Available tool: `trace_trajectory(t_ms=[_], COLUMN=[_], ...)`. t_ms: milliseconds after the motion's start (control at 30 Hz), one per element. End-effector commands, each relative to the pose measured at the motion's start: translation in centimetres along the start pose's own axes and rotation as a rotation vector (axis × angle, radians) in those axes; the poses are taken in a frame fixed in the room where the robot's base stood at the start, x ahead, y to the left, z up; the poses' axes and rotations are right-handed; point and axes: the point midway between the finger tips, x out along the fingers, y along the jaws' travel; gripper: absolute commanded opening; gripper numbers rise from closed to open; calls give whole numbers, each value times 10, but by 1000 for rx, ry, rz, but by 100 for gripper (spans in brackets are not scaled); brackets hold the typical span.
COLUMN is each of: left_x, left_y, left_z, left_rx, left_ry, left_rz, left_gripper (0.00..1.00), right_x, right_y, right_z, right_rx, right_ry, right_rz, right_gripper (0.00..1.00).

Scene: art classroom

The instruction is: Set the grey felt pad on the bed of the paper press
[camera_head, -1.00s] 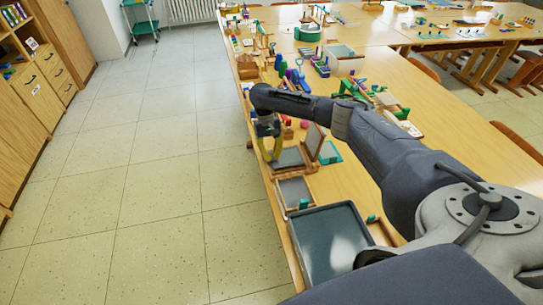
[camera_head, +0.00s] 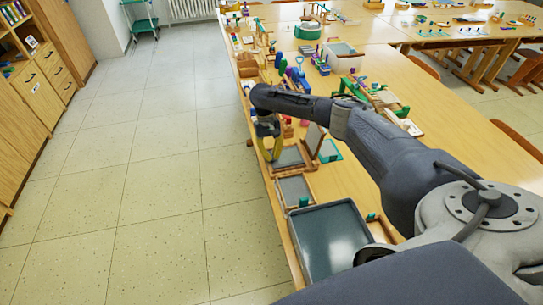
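My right gripper (camera_head: 269,142) hangs from the dark arm that reaches in from the right. Its yellowish fingers point down at the left edge of the table, beside a flat grey surface (camera_head: 289,158) in a wooden frame with a raised board (camera_head: 314,140). This may be the paper press, but I cannot be sure. A second flat grey panel (camera_head: 295,190) in a wooden frame lies nearer. I cannot tell which grey piece is the felt pad, or whether the gripper holds anything. My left gripper is not in view.
A large dark grey tray (camera_head: 329,246) lies at the near end of the long wooden table (camera_head: 345,190). Small coloured tools and a grey-topped box (camera_head: 342,55) crowd the table farther back. The tiled floor (camera_head: 150,190) to the left is clear.

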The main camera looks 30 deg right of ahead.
Motion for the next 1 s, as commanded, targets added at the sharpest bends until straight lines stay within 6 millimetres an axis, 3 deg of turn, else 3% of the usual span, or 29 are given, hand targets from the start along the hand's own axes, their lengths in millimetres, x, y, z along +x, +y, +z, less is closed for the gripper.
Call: trace_trajectory(t_ms=[33,267,667,1000], left_x=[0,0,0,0], left_y=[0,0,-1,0], left_z=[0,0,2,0], left_rx=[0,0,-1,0], left_ry=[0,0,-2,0], left_rz=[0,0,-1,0], left_gripper=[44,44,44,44], right_x=[0,0,-11,-69], right_y=[0,0,0,0], right_z=[0,0,-1,-1], right_rx=[0,0,0,0], right_ry=[0,0,2,4], right_rz=[0,0,1,0], right_gripper=[6,31,31,31])
